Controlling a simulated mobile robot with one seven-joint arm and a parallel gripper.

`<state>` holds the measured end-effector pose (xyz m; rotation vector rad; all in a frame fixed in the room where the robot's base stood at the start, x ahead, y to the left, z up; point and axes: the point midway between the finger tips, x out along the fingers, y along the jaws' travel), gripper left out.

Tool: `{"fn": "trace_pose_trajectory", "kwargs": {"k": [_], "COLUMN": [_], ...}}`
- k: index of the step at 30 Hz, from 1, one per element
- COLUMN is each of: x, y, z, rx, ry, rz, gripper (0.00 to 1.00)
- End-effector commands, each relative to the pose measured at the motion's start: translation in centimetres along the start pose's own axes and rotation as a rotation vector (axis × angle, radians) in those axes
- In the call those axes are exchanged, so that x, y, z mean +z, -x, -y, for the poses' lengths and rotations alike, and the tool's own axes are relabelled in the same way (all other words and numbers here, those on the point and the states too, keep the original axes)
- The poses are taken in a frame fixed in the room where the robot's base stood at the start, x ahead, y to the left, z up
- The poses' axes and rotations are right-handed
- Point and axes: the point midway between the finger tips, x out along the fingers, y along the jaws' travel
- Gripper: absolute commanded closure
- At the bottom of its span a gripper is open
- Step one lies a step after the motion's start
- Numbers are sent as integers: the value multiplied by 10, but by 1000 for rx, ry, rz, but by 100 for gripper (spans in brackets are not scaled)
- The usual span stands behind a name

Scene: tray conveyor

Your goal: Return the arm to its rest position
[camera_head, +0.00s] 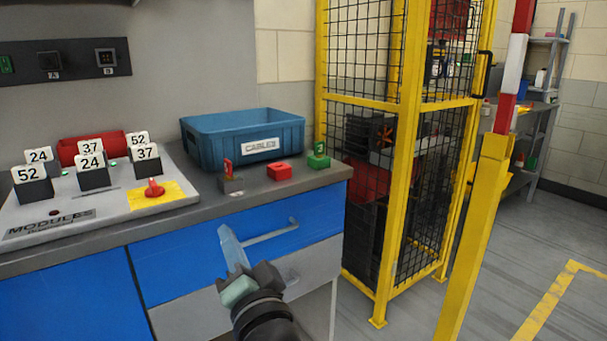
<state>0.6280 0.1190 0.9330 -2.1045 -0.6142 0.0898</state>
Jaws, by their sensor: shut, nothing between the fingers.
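My gripper (228,236) shows at the lower middle of the head view, in front of the blue drawers of the workbench (200,230). Its fingers are shut and empty, and they point up and to the left. They look apart from the bench and the drawer handle. My arm enters from the bottom edge; most of it is out of the picture.
A module board (115,203) with numbered blocks and a red knob (154,188) is on the bench. A blue bin (215,135) labelled CABLES stands behind small red and green blocks. A yellow mesh cage (410,150) and post (478,240) stand right; floor beyond is clear.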

Motion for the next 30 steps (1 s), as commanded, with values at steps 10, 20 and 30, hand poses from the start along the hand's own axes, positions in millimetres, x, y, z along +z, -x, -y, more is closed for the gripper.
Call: {"fn": "trace_pose_trajectory", "kwargs": {"k": [10, 20, 30], "x": [-166, -250, -310], "y": [102, 159, 141], "z": [190, 312, 395], "rx": [14, 108, 106], "ry": [878, 1129, 1125], "rz": [-556, -808, -804], "gripper": [100, 100, 100]}}
